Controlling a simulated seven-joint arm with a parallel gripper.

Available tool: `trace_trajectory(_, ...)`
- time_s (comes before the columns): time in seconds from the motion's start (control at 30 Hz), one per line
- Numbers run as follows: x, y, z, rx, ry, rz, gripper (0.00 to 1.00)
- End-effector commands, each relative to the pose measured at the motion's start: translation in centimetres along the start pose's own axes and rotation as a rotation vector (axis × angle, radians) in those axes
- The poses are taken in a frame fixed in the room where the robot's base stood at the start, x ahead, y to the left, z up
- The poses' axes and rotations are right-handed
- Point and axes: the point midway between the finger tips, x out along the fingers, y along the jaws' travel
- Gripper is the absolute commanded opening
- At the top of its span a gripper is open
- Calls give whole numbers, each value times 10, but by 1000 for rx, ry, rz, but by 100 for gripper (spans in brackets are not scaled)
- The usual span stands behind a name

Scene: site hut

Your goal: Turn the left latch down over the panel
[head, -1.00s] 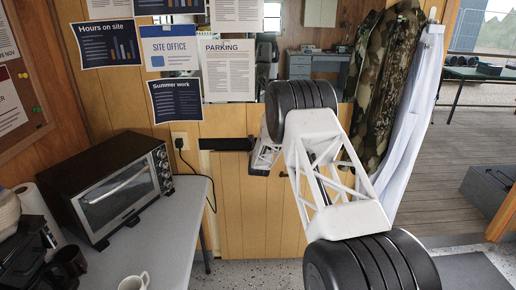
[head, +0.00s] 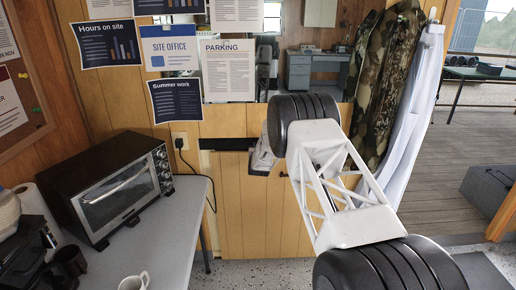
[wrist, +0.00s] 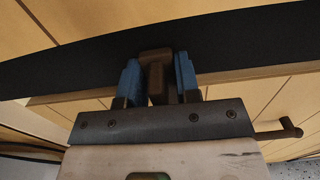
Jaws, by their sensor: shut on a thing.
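My gripper (wrist: 158,85) has its two blue fingers closed on a brown latch (wrist: 155,70), one finger on each side. The latch stands in front of a black strip (wrist: 70,76); how far it is turned I cannot tell. A second brown handle (wrist: 283,131) sticks out to the right in the wrist view, apart from my gripper. The wooden panel (wrist: 287,104) lies below the strip. In the head view the strip (head: 226,144) shows on the wood wall, and my gripper (head: 258,172) is partly hidden by my arm. The held latch is not visible there.
A toaster oven (head: 115,190) stands on a grey table (head: 184,225) at left, with a white mug (head: 134,281) in front. A cable (head: 194,178) hangs from the wall socket. Camouflage and white clothing (head: 413,110) hangs right of my arm.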

Motion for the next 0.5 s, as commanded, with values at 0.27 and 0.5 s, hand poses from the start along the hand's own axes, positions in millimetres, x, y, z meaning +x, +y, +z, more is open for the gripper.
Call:
trace_trajectory(0.27,0,0,-1,2,1,-1,0)
trace_trajectory(0.5,0,0,0,1,1,0,37)
